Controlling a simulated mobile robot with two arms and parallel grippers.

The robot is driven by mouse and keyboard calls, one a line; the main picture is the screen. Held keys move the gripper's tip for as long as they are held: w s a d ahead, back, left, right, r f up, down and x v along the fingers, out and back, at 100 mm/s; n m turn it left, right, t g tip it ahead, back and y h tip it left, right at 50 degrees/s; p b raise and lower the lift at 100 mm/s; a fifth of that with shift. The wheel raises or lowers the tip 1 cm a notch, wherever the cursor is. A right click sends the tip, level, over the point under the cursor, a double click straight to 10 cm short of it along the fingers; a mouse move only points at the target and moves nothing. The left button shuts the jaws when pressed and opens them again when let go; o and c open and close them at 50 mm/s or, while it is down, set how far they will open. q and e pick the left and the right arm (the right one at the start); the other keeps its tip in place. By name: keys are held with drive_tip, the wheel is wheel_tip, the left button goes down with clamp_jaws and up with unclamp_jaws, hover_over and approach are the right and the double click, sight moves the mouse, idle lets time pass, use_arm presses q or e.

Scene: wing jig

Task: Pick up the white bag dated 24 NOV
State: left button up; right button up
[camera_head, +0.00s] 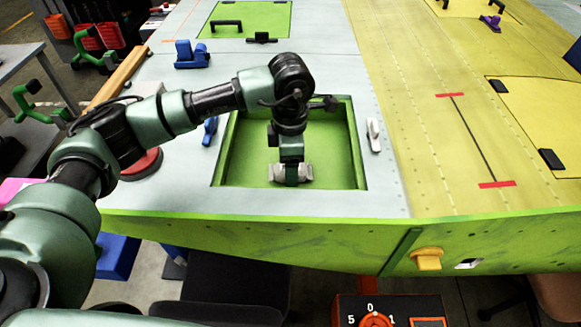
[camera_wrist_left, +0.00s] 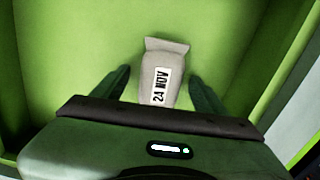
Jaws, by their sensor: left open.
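The white bag (camera_wrist_left: 163,75) lies on the floor of the green recess (camera_head: 347,183), its label reading 24 NOV. In the left wrist view it sits between the two fingers of my left gripper (camera_wrist_left: 160,80), with a gap to each finger. The lower end of the bag is hidden behind the gripper body. In the head view my left gripper (camera_head: 291,180) reaches down into the recess, and parts of the bag (camera_head: 306,173) show on both sides of it. My left gripper is open. My right gripper is in neither view.
The recess walls surround my left gripper. A blue clamp (camera_head: 192,56) and a blue item (camera_head: 210,130) are on the panel to the left. A white handle (camera_head: 373,135) is right of the recess. A red round item (camera_head: 142,164) lies beneath my arm.

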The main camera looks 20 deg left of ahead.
use_arm(q)
drive_tip(key=c, duration=1.5)
drive_tip(key=shift+r, duration=0.1)
